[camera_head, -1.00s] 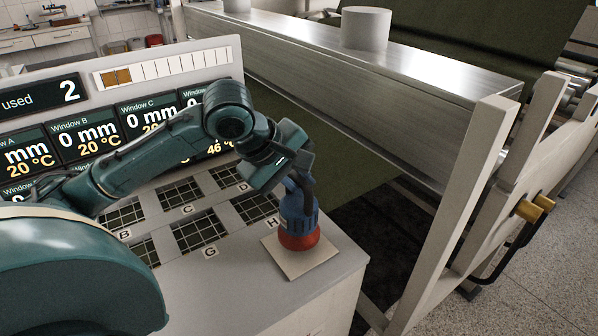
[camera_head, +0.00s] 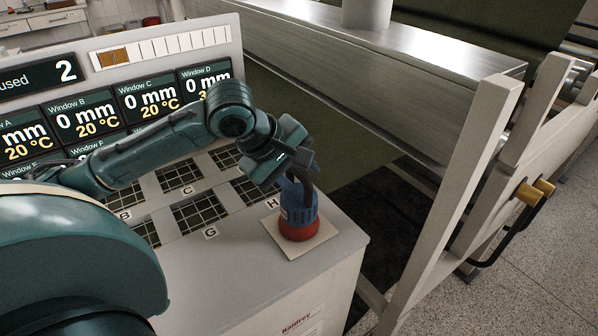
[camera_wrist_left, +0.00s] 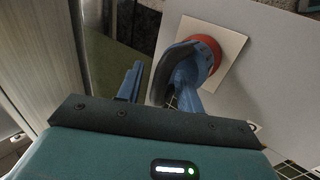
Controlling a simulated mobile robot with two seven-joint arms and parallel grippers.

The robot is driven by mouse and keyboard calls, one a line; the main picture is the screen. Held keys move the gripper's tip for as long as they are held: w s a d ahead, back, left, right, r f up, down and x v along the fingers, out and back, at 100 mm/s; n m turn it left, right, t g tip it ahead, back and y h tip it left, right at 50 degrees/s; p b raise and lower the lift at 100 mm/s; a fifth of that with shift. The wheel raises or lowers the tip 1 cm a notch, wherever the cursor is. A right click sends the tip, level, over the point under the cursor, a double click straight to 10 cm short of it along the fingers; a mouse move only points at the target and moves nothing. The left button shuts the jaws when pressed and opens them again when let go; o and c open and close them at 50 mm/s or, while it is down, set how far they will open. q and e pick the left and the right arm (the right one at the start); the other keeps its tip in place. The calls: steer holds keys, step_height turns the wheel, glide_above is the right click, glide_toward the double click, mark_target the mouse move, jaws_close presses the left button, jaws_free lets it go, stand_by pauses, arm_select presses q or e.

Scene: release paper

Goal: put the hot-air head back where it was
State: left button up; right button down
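The hot-air head (camera_head: 298,214) is blue with a red lower end and a dark curved handle. It stands upright on a beige square pad (camera_head: 317,243) at the right end of the console top. In the left wrist view the hot-air head (camera_wrist_left: 206,50) is seen from above, on the pad (camera_wrist_left: 232,42). My left gripper (camera_head: 291,176) is at the top of the head, by its handle. In the wrist view its fingers (camera_wrist_left: 158,90) stand apart, with the handle between them and a gap beside the left finger. My right gripper is not in view.
Dark grid windows (camera_head: 200,213) with letters lie left of the pad on the console. A display panel (camera_head: 140,95) rises behind them. A metal beam (camera_head: 400,90) and a pale frame post (camera_head: 475,175) stand to the right. The console front corner is bare.

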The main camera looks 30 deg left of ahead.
arm_select(q)
steer(key=shift+r, duration=0.2)
steer(key=v, duration=1.2)
steer(key=shift+f, duration=0.1)
